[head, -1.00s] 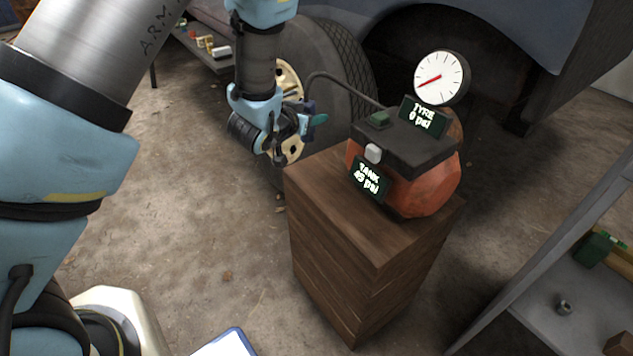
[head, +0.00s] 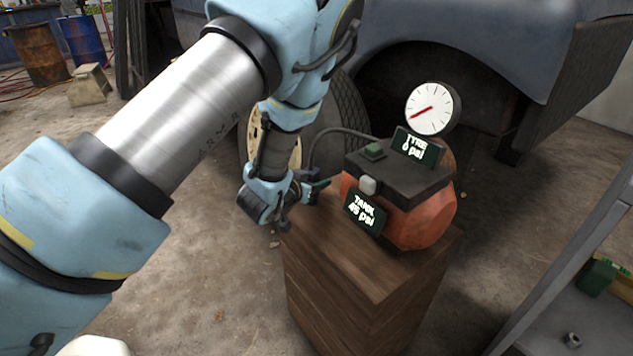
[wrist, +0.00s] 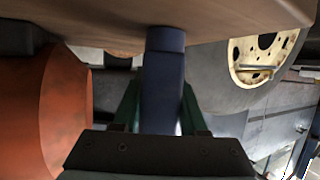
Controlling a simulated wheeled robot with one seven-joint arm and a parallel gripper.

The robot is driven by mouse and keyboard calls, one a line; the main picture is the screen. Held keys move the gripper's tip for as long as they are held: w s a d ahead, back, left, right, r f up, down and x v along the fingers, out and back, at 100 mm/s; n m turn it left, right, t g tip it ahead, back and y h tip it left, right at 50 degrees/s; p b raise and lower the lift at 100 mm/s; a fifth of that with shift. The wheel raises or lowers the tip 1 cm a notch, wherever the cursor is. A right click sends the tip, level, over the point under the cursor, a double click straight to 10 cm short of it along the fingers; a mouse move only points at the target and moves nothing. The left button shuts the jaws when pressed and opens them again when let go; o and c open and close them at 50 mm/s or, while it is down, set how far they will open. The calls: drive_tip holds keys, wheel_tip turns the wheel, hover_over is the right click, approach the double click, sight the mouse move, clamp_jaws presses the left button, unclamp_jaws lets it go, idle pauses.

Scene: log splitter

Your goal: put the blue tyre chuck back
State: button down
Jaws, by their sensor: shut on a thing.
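The blue tyre chuck (wrist: 164,85) stands between the green fingers of my gripper (wrist: 160,112) in the wrist view. My gripper (head: 314,187) is shut on it. In the head view they are at the back left corner of the wooden cabinet (head: 375,285), left of the orange compressor (head: 420,215). A dark hose (head: 335,131) arcs from the compressor toward the chuck. In the wrist view the chuck's far end overlaps the wooden surface (wrist: 110,40); I cannot tell whether they touch. The chuck is mostly hidden by my gripper in the head view.
The compressor carries a round gauge (head: 433,108), a tyre display (head: 414,148) reading 0 psi and a tank display (head: 366,213) reading 45 psi. The vehicle's wheel (head: 345,115) is behind my gripper. A grey shelf (head: 555,275) stands at right. The cabinet's front top is clear.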

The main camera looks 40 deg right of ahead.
drive_tip(key=shift+f, duration=0.15)
drive_tip(key=shift+c, duration=2.2)
unclamp_jaws()
